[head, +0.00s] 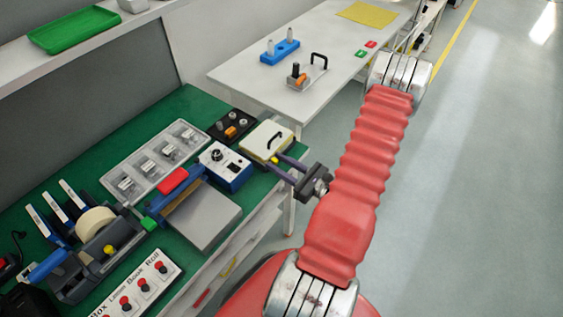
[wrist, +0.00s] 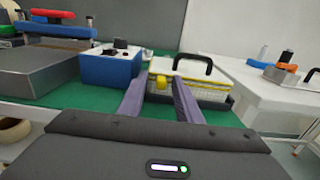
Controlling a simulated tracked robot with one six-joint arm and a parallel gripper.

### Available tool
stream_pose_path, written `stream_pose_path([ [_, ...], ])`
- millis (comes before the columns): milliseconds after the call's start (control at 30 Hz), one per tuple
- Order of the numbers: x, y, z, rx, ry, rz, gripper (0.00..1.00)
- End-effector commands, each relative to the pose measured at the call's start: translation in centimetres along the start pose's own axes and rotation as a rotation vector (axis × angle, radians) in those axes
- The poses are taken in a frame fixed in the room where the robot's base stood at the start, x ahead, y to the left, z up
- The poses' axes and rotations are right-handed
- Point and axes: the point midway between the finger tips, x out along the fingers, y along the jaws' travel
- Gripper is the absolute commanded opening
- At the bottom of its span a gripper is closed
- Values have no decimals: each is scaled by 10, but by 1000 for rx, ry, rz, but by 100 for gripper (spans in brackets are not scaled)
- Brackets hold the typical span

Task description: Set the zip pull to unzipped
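A cream case (head: 262,138) with a black handle lies at the bench's right end; it also shows in the wrist view (wrist: 188,84), with a yellow zip line around its upper edge. A small yellow zip pull (wrist: 160,83) sits at the case's front, near the left corner; it is also in the head view (head: 275,160). My gripper (wrist: 158,88) is open at the front of the case, its two purple fingers apart with the pull showing between them. I cannot tell whether either finger touches the pull.
A blue box with a black knob (wrist: 110,66) stands close left of the case. A white table (head: 255,78) stands beyond the bench. Open floor (head: 470,170) is to the right.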

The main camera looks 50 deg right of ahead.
Motion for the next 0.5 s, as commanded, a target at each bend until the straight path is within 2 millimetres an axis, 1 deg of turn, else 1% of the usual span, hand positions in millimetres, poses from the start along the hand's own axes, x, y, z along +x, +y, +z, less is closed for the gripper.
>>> stream_pose_path([
  [267,-4,-1,0,-1,0,-1,31],
  [367,-10,-1,0,0,0,-3,31],
  [500,-24,-2,0,0,-1,-5,31],
])
